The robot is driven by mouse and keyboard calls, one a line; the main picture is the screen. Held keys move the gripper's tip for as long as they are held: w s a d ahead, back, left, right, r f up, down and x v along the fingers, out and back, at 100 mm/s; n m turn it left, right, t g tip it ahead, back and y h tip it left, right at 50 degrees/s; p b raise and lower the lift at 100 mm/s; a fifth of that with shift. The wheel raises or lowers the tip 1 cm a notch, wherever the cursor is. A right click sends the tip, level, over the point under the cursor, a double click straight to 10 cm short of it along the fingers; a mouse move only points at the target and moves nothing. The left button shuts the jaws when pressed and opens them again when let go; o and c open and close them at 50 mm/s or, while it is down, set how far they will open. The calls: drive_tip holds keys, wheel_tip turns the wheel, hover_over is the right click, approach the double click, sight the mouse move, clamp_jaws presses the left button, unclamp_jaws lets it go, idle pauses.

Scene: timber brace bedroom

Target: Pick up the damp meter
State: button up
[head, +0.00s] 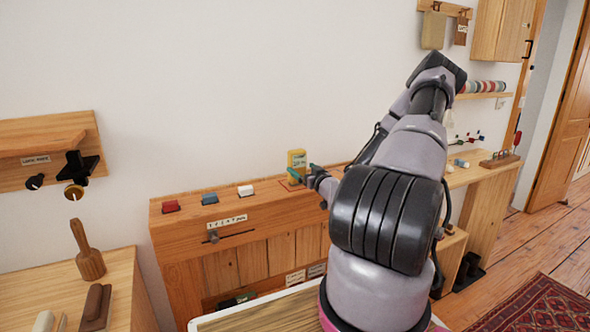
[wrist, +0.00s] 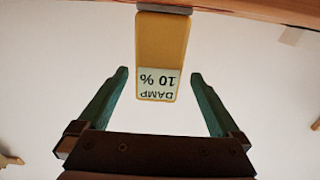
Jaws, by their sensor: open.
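The damp meter is a yellow block with a pale label reading "DAMP 10 %". In the head view the damp meter (head: 297,161) stands upright at the right part of the wooden cabinet top. In the wrist view the damp meter (wrist: 162,40) appears upside down, with its labelled end between the fingertips' lines. My gripper (wrist: 159,75) has two green fingers, spread wide, one on each side of the labelled end with a gap to both. In the head view my gripper (head: 301,172) is beside the meter, and my arm hides part of the cabinet top.
A wooden mallet (head: 88,254) stands on a bench at left. The white wall is close behind the meter.

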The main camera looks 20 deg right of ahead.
drive_tip(key=w, duration=0.8)
drive_tip(key=shift+w, duration=0.25)
drive_tip(key=c, duration=1.3)
drive_tip(key=shift+r, duration=0.15)
